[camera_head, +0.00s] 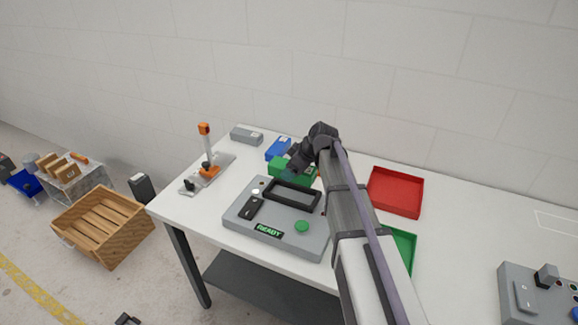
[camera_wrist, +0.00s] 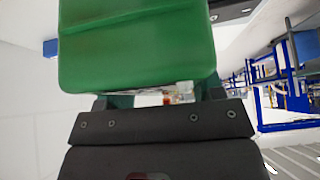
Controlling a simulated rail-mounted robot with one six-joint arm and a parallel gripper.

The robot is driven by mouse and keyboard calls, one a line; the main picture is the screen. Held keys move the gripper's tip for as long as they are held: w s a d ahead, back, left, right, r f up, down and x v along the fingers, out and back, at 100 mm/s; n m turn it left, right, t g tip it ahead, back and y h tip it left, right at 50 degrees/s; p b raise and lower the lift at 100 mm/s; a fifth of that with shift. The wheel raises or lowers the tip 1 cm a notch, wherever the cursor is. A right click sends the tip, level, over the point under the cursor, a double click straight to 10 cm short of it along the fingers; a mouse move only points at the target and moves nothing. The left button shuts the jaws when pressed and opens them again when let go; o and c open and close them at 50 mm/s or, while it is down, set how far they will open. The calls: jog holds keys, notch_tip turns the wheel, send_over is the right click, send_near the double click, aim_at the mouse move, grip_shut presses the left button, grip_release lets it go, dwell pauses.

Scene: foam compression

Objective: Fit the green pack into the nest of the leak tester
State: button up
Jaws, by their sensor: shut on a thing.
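The green pack (camera_head: 281,166) is held in my gripper (camera_head: 297,166), which is shut on it. In the head view the pack appears just behind the nest; its height is hard to tell. In the wrist view the green pack (camera_wrist: 137,45) fills the upper middle, in front of my gripper's dark body. The leak tester (camera_head: 240,222) is a grey box on the table with a "READY" label and a green button. Its nest (camera_head: 291,195) is a black raised rectangular frame, open on top and visibly empty. My arm hides part of the tester's right side.
A blue block (camera_head: 278,148) and a grey box (camera_head: 246,135) lie behind the pack. An orange-handled clamp stand (camera_head: 208,160) is at the left. A red tray (camera_head: 396,192) and a green tray (camera_head: 404,245) are to the right. A grey device (camera_head: 540,296) stands far right.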

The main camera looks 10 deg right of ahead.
jog(key=shift+s+d+f, duration=0.1)
jog(key=shift+f, duration=0.15)
jog(key=b, duration=0.6)
send_over(292, 197)
notch_tip(292, 197, down, 5)
jog(key=shift+f, duration=0.15)
jog(key=shift+f, duration=0.35)
jog(key=shift+f+b, duration=0.45)
jog(key=shift+b, duration=0.15)
jog(key=o, duration=1)
jog(key=shift+o, duration=0.2)
jog(key=shift+r, duration=0.1)
